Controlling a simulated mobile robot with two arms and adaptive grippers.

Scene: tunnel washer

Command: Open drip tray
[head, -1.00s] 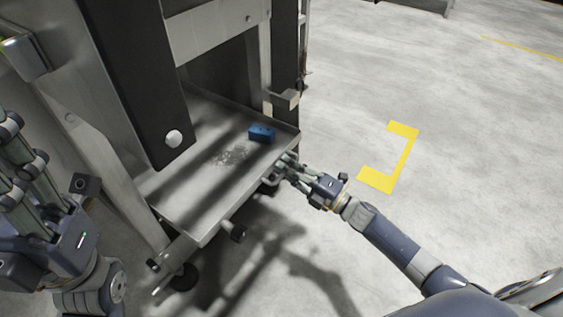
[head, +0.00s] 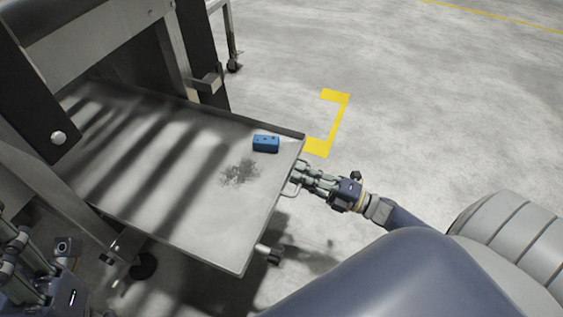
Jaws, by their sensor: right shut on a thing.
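The drip tray (head: 190,215) is a flat grey metal tray pulled well out from under the machine frame, towards the lower right. A dark stain marks its surface, and a blue block (head: 266,143) lies on it near the far right corner. My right gripper (head: 302,178) is shut on the tray's handle (head: 292,188) at the tray's right front edge; the fingers partly hide the handle. My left gripper (head: 28,262) is at the lower left, apart from the tray; its fingertips cannot be made out well.
The washer frame (head: 150,22) with dark posts stands at the upper left. A bracket (head: 207,83) juts out above the tray's far edge. A yellow floor mark (head: 338,120) lies beyond the handle. The concrete floor (head: 430,110) to the right is clear.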

